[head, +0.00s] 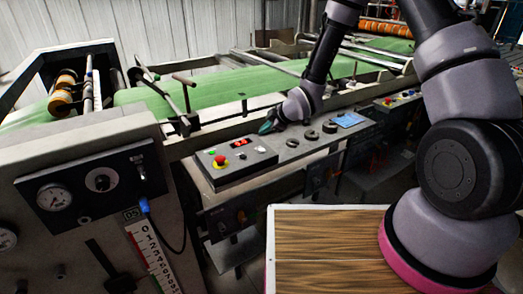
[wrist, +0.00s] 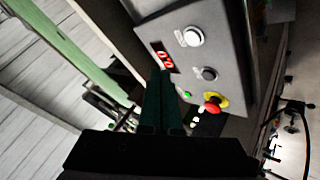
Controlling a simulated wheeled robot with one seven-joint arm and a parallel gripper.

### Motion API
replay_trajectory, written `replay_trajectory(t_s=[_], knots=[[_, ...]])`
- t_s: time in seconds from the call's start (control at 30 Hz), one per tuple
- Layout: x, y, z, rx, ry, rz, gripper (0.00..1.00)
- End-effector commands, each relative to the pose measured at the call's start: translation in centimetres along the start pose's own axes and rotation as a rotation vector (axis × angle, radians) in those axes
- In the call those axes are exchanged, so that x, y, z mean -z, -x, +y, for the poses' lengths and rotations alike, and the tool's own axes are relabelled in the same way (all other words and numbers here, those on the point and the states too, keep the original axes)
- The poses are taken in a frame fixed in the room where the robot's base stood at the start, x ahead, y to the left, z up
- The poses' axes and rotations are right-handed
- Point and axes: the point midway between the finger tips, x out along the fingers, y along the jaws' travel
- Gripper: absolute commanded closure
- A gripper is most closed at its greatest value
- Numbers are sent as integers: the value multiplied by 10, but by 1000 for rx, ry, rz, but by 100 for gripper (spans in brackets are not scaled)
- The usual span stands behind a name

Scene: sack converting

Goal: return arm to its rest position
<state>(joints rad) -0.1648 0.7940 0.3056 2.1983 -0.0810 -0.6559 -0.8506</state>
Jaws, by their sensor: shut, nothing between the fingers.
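My gripper (head: 266,127) is at the end of my arm, over the machine's control ledge, close to the back right corner of the grey control box (head: 240,172). In the wrist view my dark green fingers (wrist: 161,100) lie together, with nothing between them. The control box carries a red emergency stop button (head: 220,160) on a yellow ring, a red lit display (head: 239,142), a green light and a white button. The wrist view shows the display (wrist: 165,60) just beyond the fingertips and the red button (wrist: 212,103) to their right. I cannot tell whether the fingertips touch the box.
A panel with dark knobs (head: 311,135) and a blue plate (head: 347,119) lies right of my gripper. A green web (head: 190,97) runs behind on rollers. A gauge cabinet (head: 90,200) stands at left. A wooden-topped surface (head: 325,245) is below my arm.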

Motion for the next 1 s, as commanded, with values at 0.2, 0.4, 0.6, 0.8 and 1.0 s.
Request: replay_trajectory(t_s=[0.2, 0.4, 0.6, 0.8, 1.0], knots=[[0, 0, 0, 0, 0, 0, 100], [-3, 24, 25, -21, -54, -43, 100], [-12, 107, 81, -83, -261, -167, 100], [-19, 207, 116, -168, -536, -272, 100], [-20, 308, 122, -260, -838, -328, 100]])
